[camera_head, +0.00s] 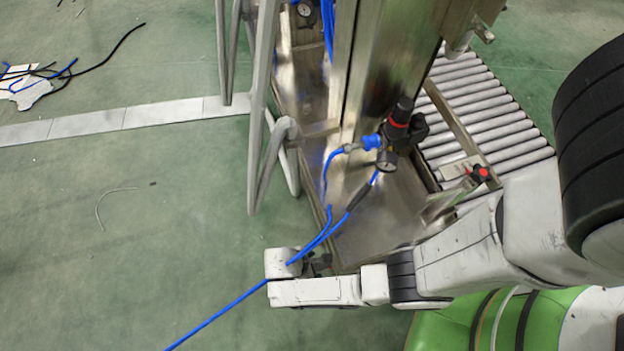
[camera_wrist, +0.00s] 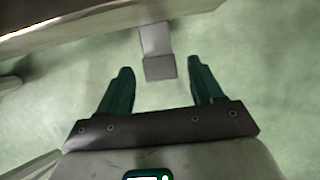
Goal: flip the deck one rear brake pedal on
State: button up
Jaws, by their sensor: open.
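In the wrist view, a small grey tab with a squared end (camera_wrist: 160,67), which looks like the brake pedal, juts from under a metal edge. My gripper (camera_wrist: 161,82) is open, its two green fingers on either side of the line to the tab. The tab's end shows in the gap between the fingertips; I see no contact, and cannot tell the exact depth. In the head view, my gripper (camera_head: 322,263) is low beside the base of the metal frame. The pedal cannot be made out there, and I cannot tell its on or off position.
A steel machine frame (camera_head: 385,225) with a roller conveyor (camera_head: 480,110) stands at the right. A regulator with a gauge (camera_head: 388,155) and blue hoses (camera_head: 325,225) hang near my arm. Grey tube legs (camera_head: 258,120) stand left. Open green floor (camera_head: 110,250) lies left.

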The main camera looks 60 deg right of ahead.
jog(key=shift+c, duration=0.5)
jog(key=c, duration=1)
jog(key=shift+o, duration=0.2)
jog(key=shift+f, duration=0.1)
jog(key=b, duration=0.1)
jog(key=f+g+h+b, duration=0.1)
jog(key=b, duration=0.1)
jog(key=f+g+h+b, duration=0.1)
jog(key=b, duration=0.1)
jog(key=shift+w+a+f, duration=0.1)
jog(key=shift+w+a, duration=0.15)
jog(key=shift+w, duration=0.05)
jog(key=f+g+h+b, duration=0.1)
jog(key=g+h+b, duration=0.1)
jog(key=b, duration=0.1)
jog(key=shift+b, duration=0.35)
jog(key=shift+f, duration=0.1)
